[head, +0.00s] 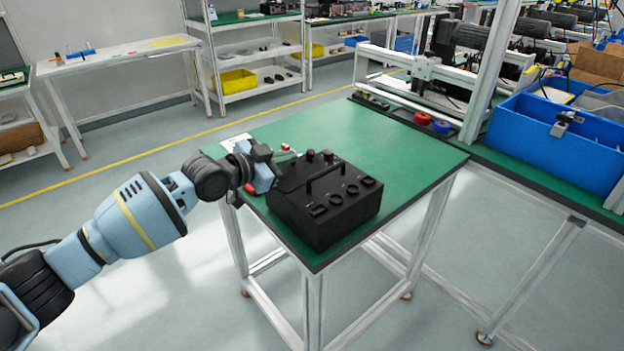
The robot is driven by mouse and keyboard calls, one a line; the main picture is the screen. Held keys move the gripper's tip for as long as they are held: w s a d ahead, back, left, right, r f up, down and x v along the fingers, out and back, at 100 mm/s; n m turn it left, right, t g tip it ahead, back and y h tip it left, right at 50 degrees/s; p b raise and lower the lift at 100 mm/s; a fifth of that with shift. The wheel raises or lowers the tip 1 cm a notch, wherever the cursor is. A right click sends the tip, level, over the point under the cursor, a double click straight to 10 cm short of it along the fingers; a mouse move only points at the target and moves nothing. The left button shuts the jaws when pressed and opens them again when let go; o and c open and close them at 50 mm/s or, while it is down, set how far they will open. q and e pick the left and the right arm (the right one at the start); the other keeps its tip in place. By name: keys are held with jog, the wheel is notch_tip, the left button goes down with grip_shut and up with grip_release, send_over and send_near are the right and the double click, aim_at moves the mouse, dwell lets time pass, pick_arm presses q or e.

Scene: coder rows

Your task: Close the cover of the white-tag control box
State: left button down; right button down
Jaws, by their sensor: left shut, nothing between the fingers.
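A black control box (325,205) stands on the green-topped table (400,150), near its front left edge. It has a dark bar handle and several round fittings on its upper face. I cannot clearly make out the cover's edge or angle, and I see no white tag on the box. My left gripper (273,172) is at the box's left back corner, shut and empty. It looks very close to the box; I cannot tell if it touches. My right gripper is out of view.
A white piece (235,142) and small red parts lie behind my left gripper. Red and blue rolls (423,118) sit at the table's back right. A blue bin (555,142) stands on the bench at right. The table's middle and right are clear.

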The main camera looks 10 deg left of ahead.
aim_at(289, 175)
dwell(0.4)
